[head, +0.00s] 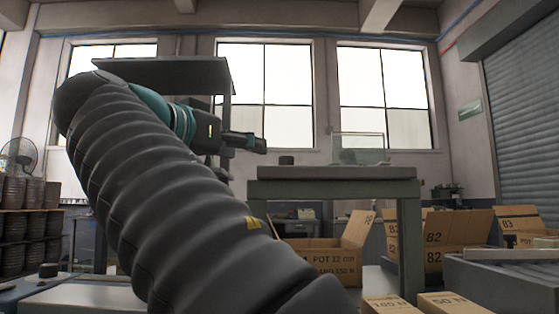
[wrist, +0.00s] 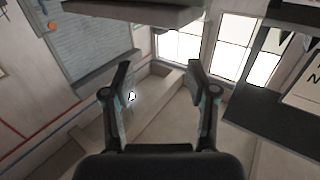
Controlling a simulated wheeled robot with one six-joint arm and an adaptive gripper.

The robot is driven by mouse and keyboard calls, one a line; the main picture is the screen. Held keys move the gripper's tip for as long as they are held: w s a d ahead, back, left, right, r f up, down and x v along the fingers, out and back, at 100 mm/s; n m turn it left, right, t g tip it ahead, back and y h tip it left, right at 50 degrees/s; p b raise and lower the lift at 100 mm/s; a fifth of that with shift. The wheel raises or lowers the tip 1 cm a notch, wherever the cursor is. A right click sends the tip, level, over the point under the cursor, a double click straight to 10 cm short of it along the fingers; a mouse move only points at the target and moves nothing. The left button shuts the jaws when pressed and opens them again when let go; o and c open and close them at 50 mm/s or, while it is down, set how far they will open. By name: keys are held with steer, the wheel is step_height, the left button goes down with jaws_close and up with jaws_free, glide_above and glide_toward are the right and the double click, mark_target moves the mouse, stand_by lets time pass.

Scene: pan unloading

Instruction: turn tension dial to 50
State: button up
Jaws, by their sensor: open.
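No dial marked as the tension dial can be made out in either view. A small dark knob-like piece (head: 286,160) sits on the grey-green table (head: 335,172) in the head view. A similar dark round piece (head: 48,270) is at the lower left. Neither shows a readable scale. My gripper (head: 262,145) is raised left of the table and points right, apart from both pieces. In the wrist view my gripper (wrist: 159,72) has its two fingers spread with nothing between them.
A clear box (head: 360,149) stands on the table. Open cardboard boxes (head: 450,240) are below and to the right. A dark overhead shelf (head: 170,72) is behind my arm. In the wrist view a dark panel with a lettered sign (wrist: 304,88) is at the right.

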mark_target(282, 159)
steer(key=x, duration=1.3)
steer(key=shift+w+d+p, duration=0.15)
steer(key=shift+w+p, duration=0.25)
steer(key=shift+c, duration=0.3)
jaws_close()
